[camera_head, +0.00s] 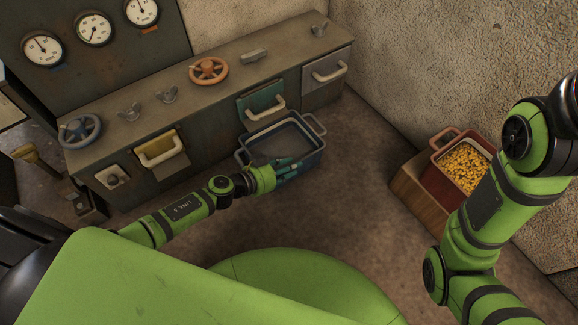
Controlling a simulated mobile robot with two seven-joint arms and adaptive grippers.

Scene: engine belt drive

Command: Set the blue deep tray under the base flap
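The blue deep tray (316,155) stands on the floor against the front of the grey cabinet, below the teal flap (260,104). It has a handle at each end and its inside looks empty. My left gripper (289,171) is at the tray's near wall, its teal fingers pointing right along it. Whether the fingers are closed on the wall or only beside it is not clear. A yellow flap (160,150) and a light grey flap (325,71) with handles are on the same cabinet front. My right gripper is out of the picture; only its green arm shows.
A red bin of yellow pieces (463,167) sits on a wooden box (413,191) at the right wall. The cabinet (230,80) top carries an orange wheel (208,70), a blue wheel (80,130) and small fittings. The floor between tray and wooden box is clear.

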